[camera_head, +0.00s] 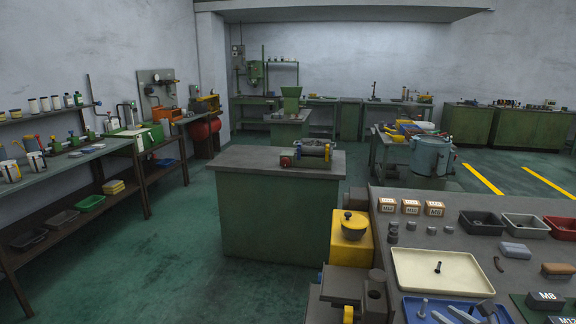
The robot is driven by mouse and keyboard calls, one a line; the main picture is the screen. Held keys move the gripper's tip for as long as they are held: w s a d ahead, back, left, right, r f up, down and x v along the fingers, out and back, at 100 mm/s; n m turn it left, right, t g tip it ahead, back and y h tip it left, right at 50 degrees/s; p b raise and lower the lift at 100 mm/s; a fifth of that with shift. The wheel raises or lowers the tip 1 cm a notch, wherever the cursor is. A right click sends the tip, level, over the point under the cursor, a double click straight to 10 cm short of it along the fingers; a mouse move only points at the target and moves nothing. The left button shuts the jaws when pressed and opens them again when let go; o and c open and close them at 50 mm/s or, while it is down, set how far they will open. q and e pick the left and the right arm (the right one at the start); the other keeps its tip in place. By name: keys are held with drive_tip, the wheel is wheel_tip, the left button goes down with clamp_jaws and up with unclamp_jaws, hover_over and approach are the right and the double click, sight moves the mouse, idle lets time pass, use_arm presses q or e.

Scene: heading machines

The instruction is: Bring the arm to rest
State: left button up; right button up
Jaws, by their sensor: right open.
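I cannot make out either of my grippers or arms in the head view. No jaws, fingers or arm links stand out against the benches. Nothing in view is visibly held.
A grey workbench (411,252) fills the lower right, with a cream tray (415,268), a blue tray (408,311), small bins (525,226) and a yellow block-shaped unit (350,250). A green cabinet (270,220) stands mid-room. Shelving (70,160) lines the left. Green floor (140,255) lies clear between.

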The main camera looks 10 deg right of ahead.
drive_tip(key=a+n, duration=0.2)
drive_tip(key=a, duration=0.1)
drive_tip(key=a+f+n+g+y, duration=0.1)
drive_tip(key=a+n, duration=0.1)
drive_tip(key=a, duration=0.1)
drive_tip(key=s+a+n+g+p, duration=0.1)
drive_tip(key=a+n, duration=0.2)
drive_tip(key=shift+s+a+f+y, duration=0.1)
drive_tip(key=shift+f+y, duration=0.3)
use_arm(q)
drive_tip(key=r+p, duration=0.1)
drive_tip(key=r, duration=0.1)
drive_tip(key=w+r+p, duration=0.2)
drive_tip(key=r, duration=0.1)
drive_tip(key=shift+d+r, duration=0.25)
drive_tip(key=shift+r, duration=0.05)
use_arm(e)
drive_tip(key=s+a+f+n+g, duration=0.2)
drive_tip(key=s+a+n, duration=0.5)
drive_tip(key=n, duration=0.6)
drive_tip(key=s+a+f+n+g+h, duration=0.1)
drive_tip(key=s+a+f+n+g, duration=0.2)
drive_tip(key=s+a+n, duration=0.5)
drive_tip(key=s+f+n, duration=0.1)
drive_tip(key=n, duration=0.4)
drive_tip(key=shift+a+n+g, duration=0.2)
drive_tip(key=shift+n+g, duration=0.1)
drive_tip(key=shift+f, duration=0.1)
